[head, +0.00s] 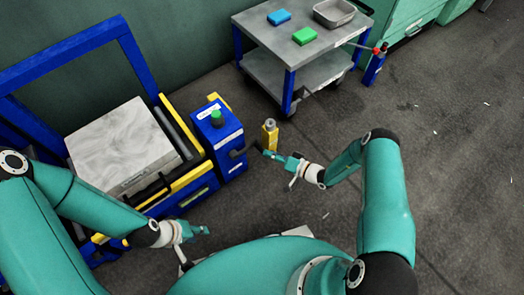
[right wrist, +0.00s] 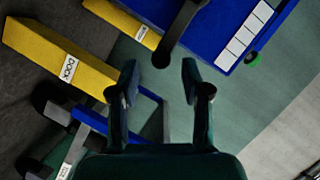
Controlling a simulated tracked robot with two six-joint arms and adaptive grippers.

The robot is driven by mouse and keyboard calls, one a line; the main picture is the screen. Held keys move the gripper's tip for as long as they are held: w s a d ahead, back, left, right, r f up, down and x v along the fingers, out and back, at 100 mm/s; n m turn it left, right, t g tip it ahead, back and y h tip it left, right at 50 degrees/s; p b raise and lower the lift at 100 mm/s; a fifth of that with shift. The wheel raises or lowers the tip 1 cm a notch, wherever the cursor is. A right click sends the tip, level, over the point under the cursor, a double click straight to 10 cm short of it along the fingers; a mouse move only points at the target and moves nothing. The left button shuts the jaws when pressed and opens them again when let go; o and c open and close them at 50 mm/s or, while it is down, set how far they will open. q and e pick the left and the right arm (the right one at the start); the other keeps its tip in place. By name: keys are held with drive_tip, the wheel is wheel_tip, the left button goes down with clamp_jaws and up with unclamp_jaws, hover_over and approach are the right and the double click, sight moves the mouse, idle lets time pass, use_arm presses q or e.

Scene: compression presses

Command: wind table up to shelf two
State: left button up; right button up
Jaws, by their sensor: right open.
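A pale marbled slab (head: 122,148) sits on the low yellow and blue table (head: 188,180) at the left in the head view. Beside it stands a blue box (head: 230,140) with a green knob on top (head: 216,117). A black crank (head: 245,148) sticks out from the box towards my right gripper (head: 272,156). In the right wrist view the crank (right wrist: 180,32) ends just ahead of my open right gripper (right wrist: 160,82), not clearly between its fingers. My left gripper (head: 190,231) hangs low, away from the box; its fingers are too small to read.
A yellow post marked DOCK (right wrist: 65,60) stands close to the right gripper; it also shows in the head view (head: 270,136). A blue frame (head: 70,50) rises behind the slab. A grey cart (head: 270,35) stands at the back. The floor to the right is mostly clear.

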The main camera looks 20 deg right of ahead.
sight(262, 150)
drive_tip(key=shift+b+x, duration=0.6)
drive_tip(key=shift+x, duration=2)
clamp_jaws()
drive_tip(key=shift+d, duration=0.35)
drive_tip(key=shift+a, duration=0.2)
drive_tip(key=shift+d+f, duration=0.15)
drive_tip(key=shift+d, duration=0.05)
drive_tip(key=shift+f, duration=0.1)
